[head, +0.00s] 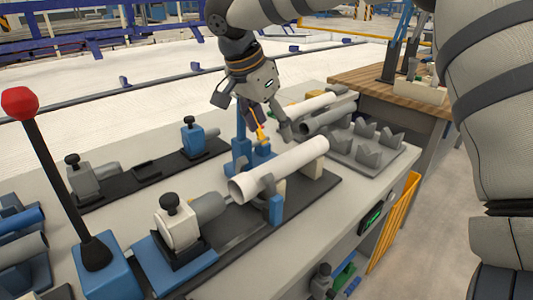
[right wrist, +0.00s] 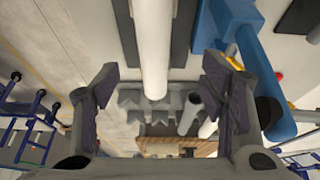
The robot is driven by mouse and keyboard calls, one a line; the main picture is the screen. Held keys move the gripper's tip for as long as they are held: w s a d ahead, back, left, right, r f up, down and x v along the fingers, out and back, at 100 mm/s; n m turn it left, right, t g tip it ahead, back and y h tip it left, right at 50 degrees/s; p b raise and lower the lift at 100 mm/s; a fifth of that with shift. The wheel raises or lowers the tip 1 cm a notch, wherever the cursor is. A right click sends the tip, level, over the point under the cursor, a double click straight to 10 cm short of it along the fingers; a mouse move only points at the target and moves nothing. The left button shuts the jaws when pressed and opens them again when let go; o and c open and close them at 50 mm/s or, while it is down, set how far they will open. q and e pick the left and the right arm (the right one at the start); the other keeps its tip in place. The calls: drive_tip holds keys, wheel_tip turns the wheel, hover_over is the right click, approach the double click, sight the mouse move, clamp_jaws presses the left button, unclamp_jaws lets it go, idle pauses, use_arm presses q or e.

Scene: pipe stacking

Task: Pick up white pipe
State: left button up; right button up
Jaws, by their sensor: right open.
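A white pipe (head: 280,168) lies lengthwise in the fixture on the workbench, its open near end facing left. In the right wrist view the white pipe (right wrist: 153,45) runs down from the top, between the two spread fingers in the picture and apart from both. My right gripper (head: 254,115) is open and empty, above and behind the pipe in the head view; it also shows in the right wrist view (right wrist: 160,78). A second white pipe (head: 307,104) lies farther back beside a grey pipe (head: 328,117). My left gripper is not in view.
A grey rack with pointed blocks (head: 366,150) stands right of the pipe. A blue post (head: 240,138) stands close to my gripper. A grey clamp with a black knob (head: 179,222) and a red-knobbed lever (head: 45,150) are at the left. A wooden table (head: 385,83) stands behind.

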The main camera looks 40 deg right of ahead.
sight(282, 157)
drive_tip(key=f, duration=0.1)
drive_tip(key=s+d+f, duration=0.1)
drive_tip(key=f, duration=0.1)
drive_tip(key=shift+s+d+f, duration=0.2)
drive_tip(key=shift+d, duration=0.1)
drive_tip(key=x, duration=0.6)
drive_tip(key=shift+w+a+f, duration=0.2)
drive_tip(key=shift+w+f, duration=0.05)
drive_tip(key=shift+f, duration=0.25)
drive_tip(key=c, duration=1.3)
